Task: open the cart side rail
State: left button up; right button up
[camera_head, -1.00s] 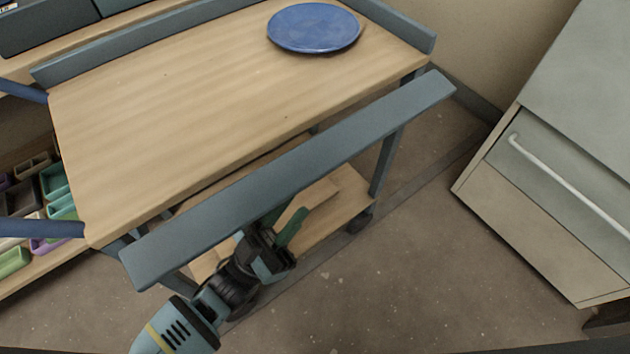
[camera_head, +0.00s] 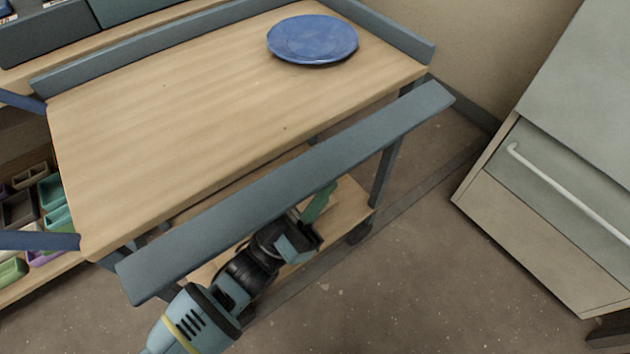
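The cart side rail (camera_head: 290,190) is a long blue-grey bar along the near side of the wooden-topped cart (camera_head: 200,130). It stands off from the top's edge, with a gap between them. My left gripper (camera_head: 322,200) is below the rail, on its near side, right of the rail's middle. One green finger shows, its tip reaching up to the rail's lower edge; the rest is hidden. I cannot tell whether it touches the rail or how far the fingers are apart. My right gripper is not in view.
A blue plate (camera_head: 313,40) lies at the back right of the cart top. A lower wooden shelf (camera_head: 345,205) is under it. A grey cabinet (camera_head: 560,190) with a white handle stands at the right. Bare floor (camera_head: 420,260) lies between cabinet and cart.

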pick_arm(q)
jog(key=shift+w, duration=0.1)
jog(key=shift+c, duration=0.4)
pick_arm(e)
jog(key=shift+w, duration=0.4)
